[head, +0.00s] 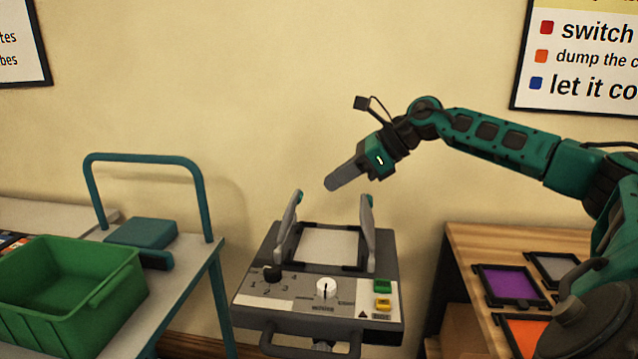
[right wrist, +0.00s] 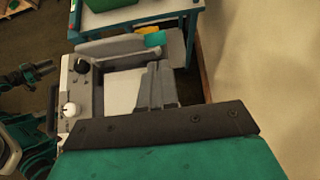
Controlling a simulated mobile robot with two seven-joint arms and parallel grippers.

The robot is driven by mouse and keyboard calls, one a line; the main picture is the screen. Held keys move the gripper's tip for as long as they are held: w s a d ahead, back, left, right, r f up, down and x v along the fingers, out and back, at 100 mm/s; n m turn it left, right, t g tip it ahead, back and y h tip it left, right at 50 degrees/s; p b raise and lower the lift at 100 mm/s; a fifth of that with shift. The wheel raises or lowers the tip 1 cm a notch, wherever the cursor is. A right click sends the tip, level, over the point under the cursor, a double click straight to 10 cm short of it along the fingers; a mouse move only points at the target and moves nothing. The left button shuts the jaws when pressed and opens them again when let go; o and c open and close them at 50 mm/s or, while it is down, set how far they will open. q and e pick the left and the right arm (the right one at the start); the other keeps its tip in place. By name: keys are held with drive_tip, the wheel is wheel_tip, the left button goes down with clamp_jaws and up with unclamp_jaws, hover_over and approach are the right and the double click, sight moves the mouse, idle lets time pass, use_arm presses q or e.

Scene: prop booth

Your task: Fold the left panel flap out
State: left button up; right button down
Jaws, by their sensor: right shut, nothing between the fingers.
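The panel (head: 318,280) is a grey box with a pale screen in the middle. Its left flap (head: 287,228) stands up at the screen's left edge, grey with a teal tip. In the right wrist view the left flap (right wrist: 112,47) is at the top, beyond the screen. The right flap (head: 368,235) also stands up, at the screen's right edge. My right gripper (head: 342,181) is shut and empty, in the air above and behind the panel, apart from both flaps.
A green crate (head: 70,285) and a teal block (head: 142,232) sit on a table with a teal rail (head: 145,157) at the left. A wooden table (head: 520,245) with colored framed plates is at the right.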

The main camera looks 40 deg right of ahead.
drive_tip(key=p+x, duration=0.1)
drive_tip(key=x, duration=0.3)
drive_tip(key=shift+w, duration=0.15)
drive_tip(key=shift+w+a+f, duration=0.15)
drive_tip(key=shift+a+f, duration=0.05)
use_arm(q)
drive_tip(key=shift+s+a+r, duration=0.2)
drive_tip(key=shift+s+a, duration=0.05)
drive_tip(key=shift+a, duration=0.15)
drive_tip(key=shift+d, duration=0.1)
use_arm(e)
drive_tip(key=shift+d, duration=0.1)
drive_tip(key=shift+w+r, duration=0.15)
use_arm(q)
drive_tip(key=shift+a+r, duration=0.2)
drive_tip(key=shift+a, duration=0.4)
drive_tip(key=shift+a, duration=0.1)
